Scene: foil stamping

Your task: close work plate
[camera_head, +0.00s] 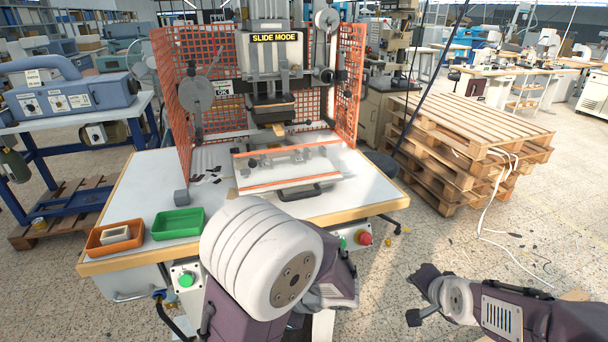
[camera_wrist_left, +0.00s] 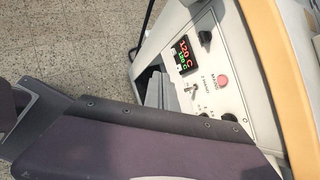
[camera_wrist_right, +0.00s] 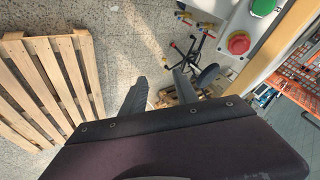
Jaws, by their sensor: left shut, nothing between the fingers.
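The work plate (camera_head: 250,178) is a pale flat plate with orange strips and small clamps, on the white press table in the head view. It sits in front of the press head (camera_head: 270,110), and its black handle (camera_head: 300,192) faces me. My left gripper (camera_wrist_left: 158,92) is shut and empty beside the control panel in the left wrist view. In the head view my left arm hides it, below the table's front edge. My right gripper (camera_wrist_right: 160,90) is open and empty over the floor in the right wrist view, with its fingers apart. Both grippers are away from the handle.
Orange mesh guards (camera_head: 345,80) flank the press. A green tray (camera_head: 178,224) and an orange tray (camera_head: 113,238) stand at the table's left. A red button (camera_head: 365,238) sits on the front. Wooden pallets (camera_head: 470,140) are stacked at right.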

